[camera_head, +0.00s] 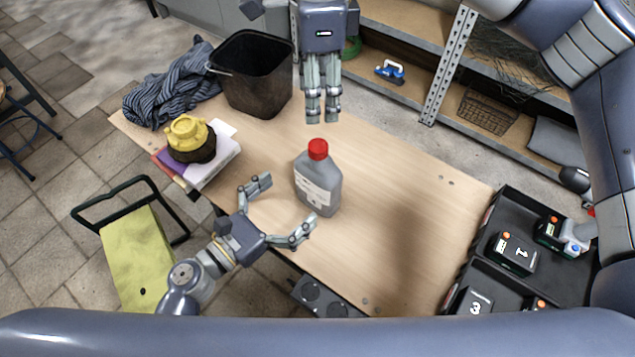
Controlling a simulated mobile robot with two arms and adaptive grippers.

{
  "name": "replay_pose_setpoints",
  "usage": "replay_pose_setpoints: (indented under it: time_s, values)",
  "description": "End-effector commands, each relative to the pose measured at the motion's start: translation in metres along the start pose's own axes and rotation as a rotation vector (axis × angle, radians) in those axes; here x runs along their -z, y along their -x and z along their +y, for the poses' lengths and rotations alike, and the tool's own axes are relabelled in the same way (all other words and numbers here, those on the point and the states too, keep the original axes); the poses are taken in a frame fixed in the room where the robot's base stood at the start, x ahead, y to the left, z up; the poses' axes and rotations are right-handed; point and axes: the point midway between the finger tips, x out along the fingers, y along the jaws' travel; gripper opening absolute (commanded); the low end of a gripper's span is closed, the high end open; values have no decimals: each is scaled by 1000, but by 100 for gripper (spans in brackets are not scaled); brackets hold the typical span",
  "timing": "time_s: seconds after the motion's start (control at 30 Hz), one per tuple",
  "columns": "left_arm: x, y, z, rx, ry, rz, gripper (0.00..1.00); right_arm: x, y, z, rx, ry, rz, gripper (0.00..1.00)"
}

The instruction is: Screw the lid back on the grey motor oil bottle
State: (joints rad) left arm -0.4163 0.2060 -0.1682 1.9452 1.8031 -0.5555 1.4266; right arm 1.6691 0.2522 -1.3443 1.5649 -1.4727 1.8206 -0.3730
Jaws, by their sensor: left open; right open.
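The grey motor oil bottle (318,186) stands upright near the middle of the wooden table. The red lid (318,149) sits on top of its neck; I cannot tell how tightly it is seated. My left gripper (287,205) is open and empty, left of and nearer than the bottle, with its spread fingers facing the bottle's lower body and apart from it. My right gripper (322,119) points downward behind and above the red lid. Its fingers are close together but open, with nothing between them, and they do not appear to touch the lid.
A black bin (257,80), striped cloth (172,86) and books with a yellow-topped object (188,133) occupy the table's left end. A black tray (467,262) with battery-like blocks stands at the right. The wooden table (400,190) is clear between bottle and tray.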

Motion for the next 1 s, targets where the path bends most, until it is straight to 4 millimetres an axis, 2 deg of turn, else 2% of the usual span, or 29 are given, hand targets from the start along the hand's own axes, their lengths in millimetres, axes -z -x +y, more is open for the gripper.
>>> replay_pose_setpoints:
  time_s: [0.1, 0.3, 1.0]
  values:
    - [0, 22, 0, -1, 1, 2, 100, 0, 0, 0, 0, 0, 0, 53]
    - [0, 40, 0, 0, 1, 1, 100, 0, 0, 0, 0, 0, 0, 53]
    - [0, 41, 0, 0, 0, 0, 100, 0, 0, 0, 0, 0, 0, 53]
